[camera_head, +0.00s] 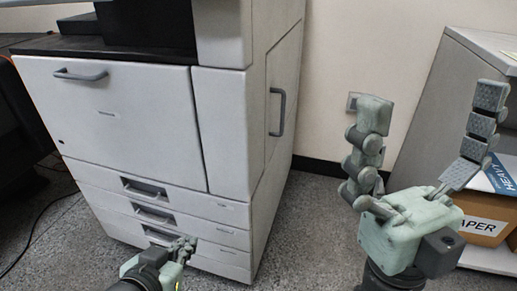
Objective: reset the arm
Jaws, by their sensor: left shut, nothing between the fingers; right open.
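My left gripper (184,246) is at the lower middle-left of the head view, in front of the lower drawers of a white copier (130,115). Its fingers are shut together with nothing between them. My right gripper (425,105) is large in the right part of the view, pointing up. Its two fingers are spread wide and the space between them is empty. Behind that space are the wall and a grey cabinet. Most of both arms lies outside the picture.
The copier has a side handle (278,112) and drawer handles. A grey cabinet (430,125) stands at the right, with a cardboard paper box (484,228) beside my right gripper. Bare speckled floor (315,225) lies between the copier and my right gripper. A dark cable lies at the left.

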